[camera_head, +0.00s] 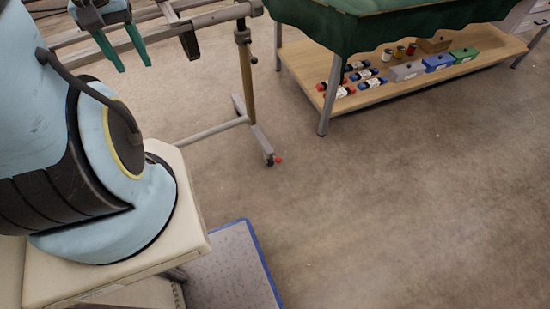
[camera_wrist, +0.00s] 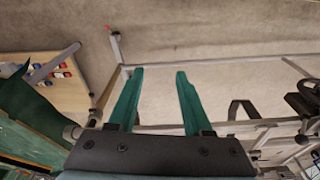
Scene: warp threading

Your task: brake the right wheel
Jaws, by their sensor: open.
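The right wheel (camera_head: 269,160) is a small dark caster at the floor end of the metal frame's foot, with a red brake tab (camera_head: 279,160) sticking out on its right side. In the wrist view the red tab (camera_wrist: 107,28) is a tiny spot at the upper left, beyond my fingertips; its tilt cannot be told. My gripper (camera_head: 134,69), with two green fingers, is at the upper left in the head view, left of the wheel and apart from it. In the wrist view my gripper (camera_wrist: 160,72) is open with nothing between its fingers.
The metal frame (camera_head: 246,75) has an upright post and rails near my gripper. A table with a green cloth (camera_head: 350,35) stands right of it, its wooden lower shelf (camera_head: 300,62) holding spools and boxes. A blue-edged mat (camera_head: 235,268) lies below. The floor right of the wheel is clear.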

